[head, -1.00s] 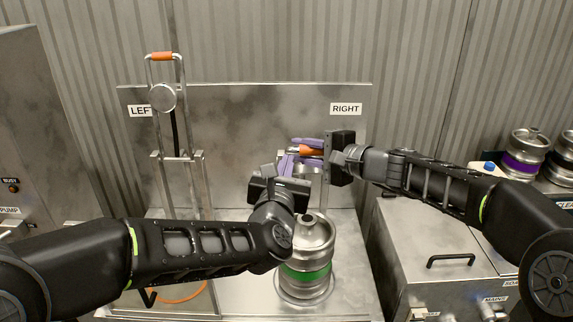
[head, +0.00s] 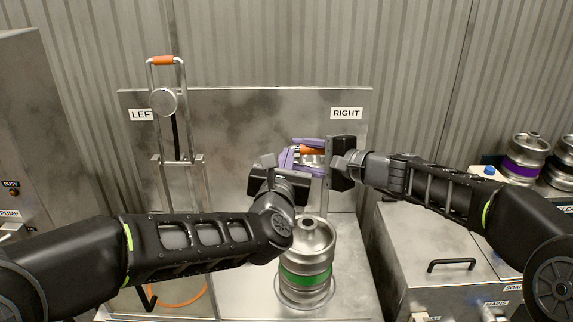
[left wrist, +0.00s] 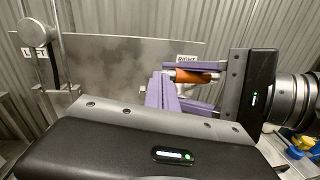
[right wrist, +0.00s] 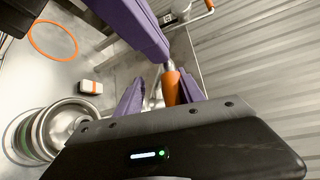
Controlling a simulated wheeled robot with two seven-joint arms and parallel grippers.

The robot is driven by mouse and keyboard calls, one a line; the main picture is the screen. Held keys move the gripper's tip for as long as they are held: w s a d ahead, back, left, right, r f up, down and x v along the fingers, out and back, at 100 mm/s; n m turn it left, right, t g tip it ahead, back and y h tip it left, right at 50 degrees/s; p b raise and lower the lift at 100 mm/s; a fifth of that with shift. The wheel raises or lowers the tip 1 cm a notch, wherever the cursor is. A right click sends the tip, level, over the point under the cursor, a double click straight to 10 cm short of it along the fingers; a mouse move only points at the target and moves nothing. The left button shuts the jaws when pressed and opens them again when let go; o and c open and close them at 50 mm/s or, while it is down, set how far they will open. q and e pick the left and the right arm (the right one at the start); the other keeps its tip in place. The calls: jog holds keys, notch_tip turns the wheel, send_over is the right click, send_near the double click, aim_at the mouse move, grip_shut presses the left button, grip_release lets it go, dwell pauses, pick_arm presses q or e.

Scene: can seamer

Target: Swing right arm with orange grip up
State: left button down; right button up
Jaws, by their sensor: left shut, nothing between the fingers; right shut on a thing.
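The orange grip of the right swing arm (head: 308,150) is in front of the back plate, below the RIGHT label. My right gripper (head: 313,148) is shut on it. The grip also shows between its purple fingers in the left wrist view (left wrist: 194,76) and the right wrist view (right wrist: 176,86). My left gripper (head: 287,158) is shut and empty, just left of the grip; I cannot tell whether it touches the right arm. The left swing arm stands upright with its orange grip (head: 163,60) on top. Much of the right arm is hidden behind my grippers.
A steel keg with a green band (head: 306,262) stands below my grippers. The back plate (head: 240,120) is behind them. A steel cabinet (head: 425,240) and kegs with purple bands (head: 526,158) are at the right. An orange ring (right wrist: 53,40) lies at the lower left.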

jog(key=v, duration=1.2)
